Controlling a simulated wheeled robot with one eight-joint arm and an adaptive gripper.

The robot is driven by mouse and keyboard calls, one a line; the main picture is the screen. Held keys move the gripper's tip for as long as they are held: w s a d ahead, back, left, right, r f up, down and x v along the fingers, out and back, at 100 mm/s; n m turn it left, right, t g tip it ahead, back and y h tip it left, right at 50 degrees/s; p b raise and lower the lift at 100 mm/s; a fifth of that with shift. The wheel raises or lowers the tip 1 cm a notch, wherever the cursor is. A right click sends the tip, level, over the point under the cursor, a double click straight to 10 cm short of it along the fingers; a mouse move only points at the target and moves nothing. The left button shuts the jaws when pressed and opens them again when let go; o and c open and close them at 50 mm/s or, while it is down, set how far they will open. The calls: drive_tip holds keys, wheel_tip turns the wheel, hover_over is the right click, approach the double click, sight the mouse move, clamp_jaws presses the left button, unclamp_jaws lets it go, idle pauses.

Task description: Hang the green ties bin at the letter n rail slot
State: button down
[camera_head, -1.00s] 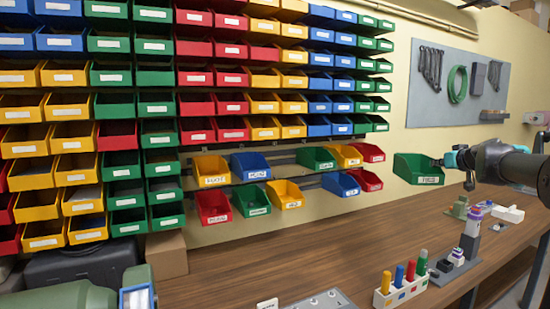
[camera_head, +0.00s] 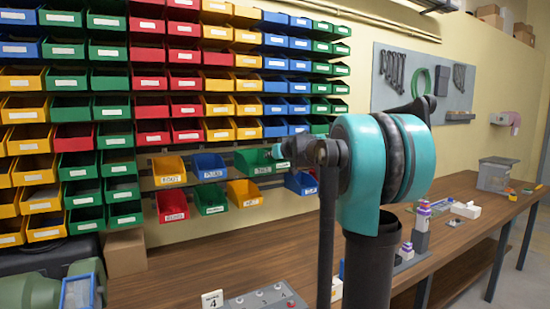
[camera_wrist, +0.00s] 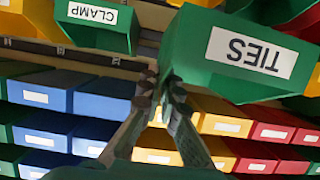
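The green ties bin (camera_wrist: 235,55) fills the upper right of the wrist view, its TIES label upside down there. My gripper (camera_wrist: 165,85) is shut on its near edge. In the head view the ties bin (camera_head: 256,163) is in front of the upper wall rail, right of a blue bin (camera_head: 209,167). My gripper (camera_head: 281,151) is at its right end, partly hidden by my arm. The rail (camera_wrist: 75,55) shows in the wrist view. I cannot read slot letters, and I cannot tell whether the bin touches the rail.
A green CLAMP bin (camera_wrist: 96,22) is beside the ties bin in the wrist view. A yellow bin (camera_head: 169,171) hangs left of the blue one. Red (camera_head: 171,204), green (camera_head: 210,198) and yellow (camera_head: 243,193) bins hang below. The workbench (camera_head: 225,268) lies underneath.

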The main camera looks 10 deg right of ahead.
sight(257, 153)
drive_tip(key=shift+w+a, duration=0.65)
drive_tip(key=shift+w, duration=1.45)
drive_tip(key=shift+w+a, duration=0.6)
drive_tip(key=shift+w, duration=1.45)
drive_tip(key=shift+w+a, duration=0.65)
drive_tip(key=shift+w, duration=1.45)
drive_tip(key=shift+s+a, duration=0.15)
drive_tip(key=shift+d+r, duration=0.2)
drive_tip(key=shift+r, duration=0.2)
drive_tip(key=shift+f, duration=0.1)
drive_tip(key=shift+f, duration=0.5)
drive_tip(key=shift+f, duration=0.35)
drive_tip(key=shift+s+f, duration=0.1)
drive_tip(key=shift+f, duration=0.45)
